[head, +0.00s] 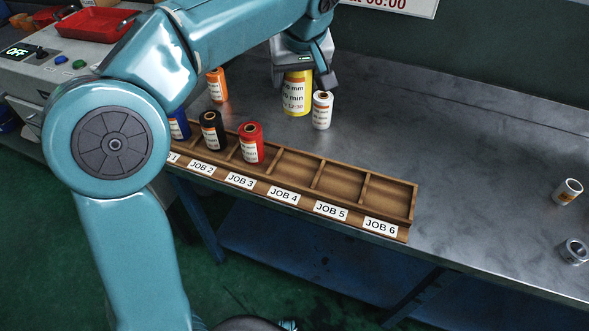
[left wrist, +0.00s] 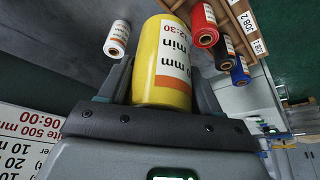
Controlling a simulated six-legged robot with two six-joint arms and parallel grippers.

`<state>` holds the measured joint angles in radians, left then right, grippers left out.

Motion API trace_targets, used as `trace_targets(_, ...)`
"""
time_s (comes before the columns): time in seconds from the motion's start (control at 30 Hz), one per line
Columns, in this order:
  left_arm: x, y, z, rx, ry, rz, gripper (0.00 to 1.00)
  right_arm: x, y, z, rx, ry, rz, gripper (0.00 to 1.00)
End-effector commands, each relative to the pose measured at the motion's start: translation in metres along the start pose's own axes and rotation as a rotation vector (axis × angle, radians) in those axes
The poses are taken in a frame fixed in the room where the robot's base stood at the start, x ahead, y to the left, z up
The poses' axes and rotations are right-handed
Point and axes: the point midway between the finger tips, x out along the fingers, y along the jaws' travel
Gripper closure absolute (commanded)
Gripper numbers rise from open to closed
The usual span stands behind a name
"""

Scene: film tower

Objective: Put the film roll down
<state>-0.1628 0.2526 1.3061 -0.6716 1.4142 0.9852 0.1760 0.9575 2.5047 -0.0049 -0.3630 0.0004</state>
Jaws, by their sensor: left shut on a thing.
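My left gripper (head: 306,76) is shut on the yellow film roll (head: 296,94), which has a white and orange label. The left wrist view also shows the yellow roll (left wrist: 162,62) between the fingers. In the head view it is upright behind the wooden rack (head: 345,212); I cannot tell whether it touches the table. A white roll (head: 322,111) stands close to its right. Blue (head: 180,127), black (head: 212,131) and red (head: 251,143) rolls stand in the left rack slots. The slots at JOB 4, JOB 5 and JOB 6 are empty. My right gripper is not in view.
An orange roll (head: 217,85) stands behind the rack.

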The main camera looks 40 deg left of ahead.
Motion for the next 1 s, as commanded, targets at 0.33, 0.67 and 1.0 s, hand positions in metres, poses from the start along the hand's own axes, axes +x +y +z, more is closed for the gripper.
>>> trace_targets(0.33, 0.094, 0.0, 0.038, 0.002, -0.003, -0.005, 0.73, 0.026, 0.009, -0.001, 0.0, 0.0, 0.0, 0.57)
trace_targets(0.67, 0.14, -0.001, 0.059, -0.001, 0.0, -0.003, 0.73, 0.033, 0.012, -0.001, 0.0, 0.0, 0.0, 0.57)
trace_targets(1.0, 0.178, -0.002, 0.077, -0.001, -0.001, -0.002, 0.73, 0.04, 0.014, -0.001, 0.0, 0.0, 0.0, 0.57)
